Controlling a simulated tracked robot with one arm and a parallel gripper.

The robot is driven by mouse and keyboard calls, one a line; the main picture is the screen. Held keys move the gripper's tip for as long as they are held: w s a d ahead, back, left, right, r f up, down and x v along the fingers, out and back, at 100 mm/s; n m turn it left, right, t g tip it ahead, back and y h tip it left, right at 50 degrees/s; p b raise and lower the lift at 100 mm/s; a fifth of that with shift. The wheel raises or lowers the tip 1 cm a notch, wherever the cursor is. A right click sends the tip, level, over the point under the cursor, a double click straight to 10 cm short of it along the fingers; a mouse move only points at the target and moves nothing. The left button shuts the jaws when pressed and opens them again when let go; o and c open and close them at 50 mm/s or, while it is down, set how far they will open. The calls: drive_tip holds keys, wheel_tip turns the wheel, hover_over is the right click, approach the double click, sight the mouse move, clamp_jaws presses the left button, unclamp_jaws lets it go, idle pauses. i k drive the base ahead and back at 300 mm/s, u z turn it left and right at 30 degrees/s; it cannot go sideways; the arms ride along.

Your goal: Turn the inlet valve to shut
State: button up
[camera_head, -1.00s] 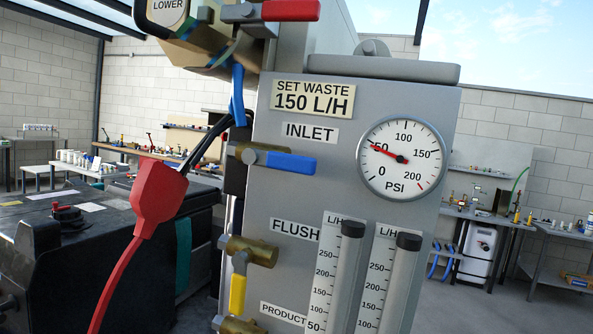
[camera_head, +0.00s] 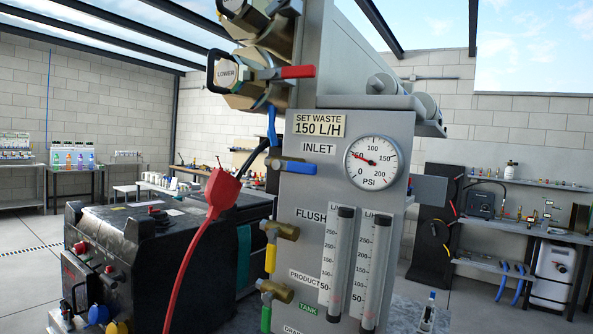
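The inlet valve has a blue lever (camera_head: 300,168) on a brass body at the left edge of the grey panel (camera_head: 310,190). The lever lies about level and points right, just under the INLET label (camera_head: 318,149). The pressure gauge (camera_head: 371,161) to its right has its red needle near 50 PSI. My gripper is not in view, so its place relative to the lever does not show.
A red plug (camera_head: 222,190) on a red cable hangs left of the valve. Above is a red lever (camera_head: 298,72); below are the yellow flush lever (camera_head: 270,258) and green product lever (camera_head: 265,318). Two flow tubes (camera_head: 338,255) stand on the panel. A black unit (camera_head: 130,250) stands left.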

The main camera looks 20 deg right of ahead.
sight(305, 168)
drive_tip(key=z, duration=0.15)
drive_tip(key=i, duration=0.9)
drive_tip(key=u, duration=0.1)
